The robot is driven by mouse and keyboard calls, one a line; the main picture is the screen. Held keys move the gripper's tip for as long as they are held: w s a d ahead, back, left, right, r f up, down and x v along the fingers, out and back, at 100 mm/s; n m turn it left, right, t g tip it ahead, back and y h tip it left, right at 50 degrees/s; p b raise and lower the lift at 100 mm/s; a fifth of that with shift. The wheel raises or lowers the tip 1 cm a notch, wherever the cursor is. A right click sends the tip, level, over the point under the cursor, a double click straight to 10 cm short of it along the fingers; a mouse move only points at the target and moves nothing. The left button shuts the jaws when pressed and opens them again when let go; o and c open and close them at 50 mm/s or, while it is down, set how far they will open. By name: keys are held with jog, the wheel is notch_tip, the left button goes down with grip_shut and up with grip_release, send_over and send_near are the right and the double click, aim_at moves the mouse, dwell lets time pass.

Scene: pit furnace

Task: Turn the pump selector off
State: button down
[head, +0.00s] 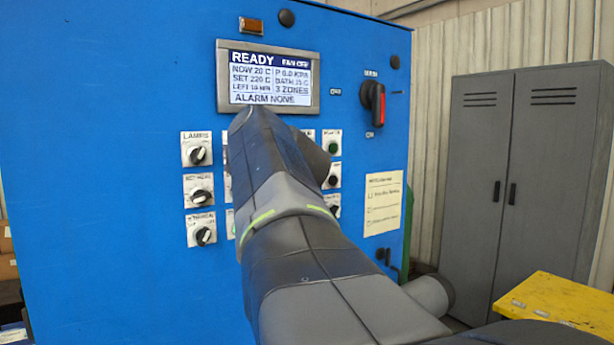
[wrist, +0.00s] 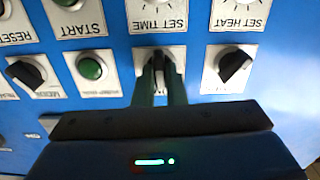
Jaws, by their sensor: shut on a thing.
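A black selector knob (wrist: 159,64) on a white plate sits between my gripper's fingers in the wrist view, which shows the panel upside down. My gripper (wrist: 160,80) is shut on this knob, which lies in line with the fingers, roughly vertical in the picture. The plate's label is hidden, so I cannot read whether it is the pump selector. In the head view, my forearm covers the middle of the control panel (head: 90,130), and the gripper and knob are hidden behind it.
Beside the held knob are a green button (wrist: 90,68) and another black selector (wrist: 235,65). A SET TIME plate (wrist: 160,20) is close by. The display (head: 267,78) reads READY. A grey locker (head: 525,180) and yellow surface (head: 560,305) stand right.

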jog(key=n+b, duration=0.5)
jog(key=b, duration=0.1)
jog(key=shift+a+f, duration=0.1)
jog(key=shift+n+b, duration=0.3)
jog(key=shift+b, duration=0.1)
jog(key=c, duration=1.5)
grip_release()
jog(key=shift+s, duration=0.15)
